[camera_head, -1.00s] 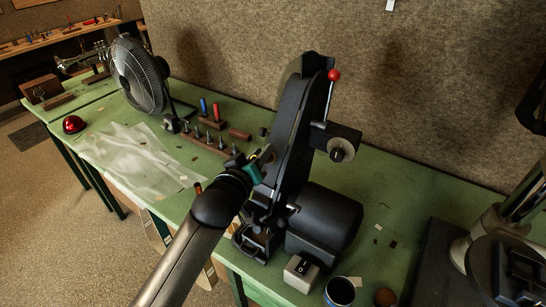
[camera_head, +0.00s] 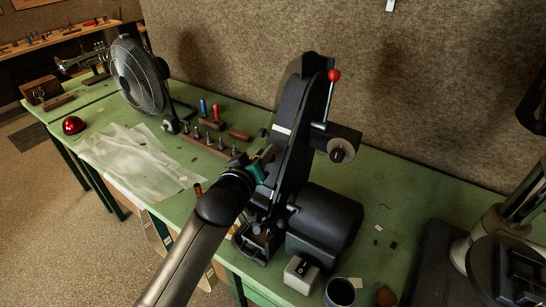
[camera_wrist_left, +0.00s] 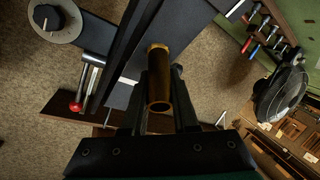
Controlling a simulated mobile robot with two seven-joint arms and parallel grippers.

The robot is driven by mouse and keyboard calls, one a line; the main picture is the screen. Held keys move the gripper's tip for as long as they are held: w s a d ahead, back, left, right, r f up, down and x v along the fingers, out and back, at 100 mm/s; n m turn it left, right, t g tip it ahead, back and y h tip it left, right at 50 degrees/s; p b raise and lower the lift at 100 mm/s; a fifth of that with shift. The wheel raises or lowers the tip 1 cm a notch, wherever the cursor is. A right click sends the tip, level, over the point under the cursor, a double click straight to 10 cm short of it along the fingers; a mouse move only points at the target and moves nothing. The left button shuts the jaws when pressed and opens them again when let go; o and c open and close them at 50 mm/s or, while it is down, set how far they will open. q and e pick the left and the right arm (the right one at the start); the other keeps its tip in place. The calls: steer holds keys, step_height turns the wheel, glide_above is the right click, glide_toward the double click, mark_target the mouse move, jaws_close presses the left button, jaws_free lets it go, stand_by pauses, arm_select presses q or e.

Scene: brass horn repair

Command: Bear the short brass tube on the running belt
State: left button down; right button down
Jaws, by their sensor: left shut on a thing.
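My left gripper (camera_head: 264,158) is at the left face of the black belt grinder (camera_head: 325,215), about halfway up its tall belt arm. In the left wrist view the left gripper (camera_wrist_left: 158,112) is shut on the short brass tube (camera_wrist_left: 159,88), whose open near end faces the camera. The tube's far end points toward the dark belt strip; I cannot tell whether it touches. A pale mark (camera_head: 283,130) shows on the belt (camera_head: 287,115). In the head view the tube is too small to make out clearly. My right gripper is out of view.
A red-knobbed lever (camera_head: 333,76) rises from the grinder. A switch box (camera_head: 300,270) and a dark cup (camera_head: 340,291) stand in front of it. Left on the green bench are a tool rack (camera_head: 208,142), a fan (camera_head: 138,77) and clear sheeting (camera_head: 135,158). A heavy machine stands at right.

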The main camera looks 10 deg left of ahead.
arm_select(q)
steer(key=shift+p, duration=0.75)
stand_by(1.3)
steer(key=shift+s+a+r+p, duration=0.15)
steer(key=shift+s+r+p, duration=0.2)
steer(key=shift+s, duration=0.1)
steer(key=s+r, duration=0.1)
steer(key=s+a+r, duration=0.1)
steer(key=s, duration=0.1)
steer(key=s+r, duration=0.1)
steer(key=shift+s+a, duration=0.35)
steer(key=shift+w+f, duration=0.1)
steer(key=shift+w+d+f+b, duration=0.3)
steer(key=shift+w+f, duration=0.1)
steer(key=shift+w, duration=0.25)
steer(key=shift+w+d+f+b, duration=0.25)
steer(key=shift+w+f, duration=0.15)
steer(key=shift+w, duration=0.2)
steer(key=shift+w+d+f+b, duration=0.2)
steer(key=shift+w+f+b, duration=0.15)
steer(key=shift+w, duration=0.3)
steer(key=shift+w+d+f, duration=0.25)
steer(key=shift+w+f, duration=0.35)
steer(key=shift+w, duration=0.2)
steer(key=shift+p, duration=0.4)
stand_by(1.5)
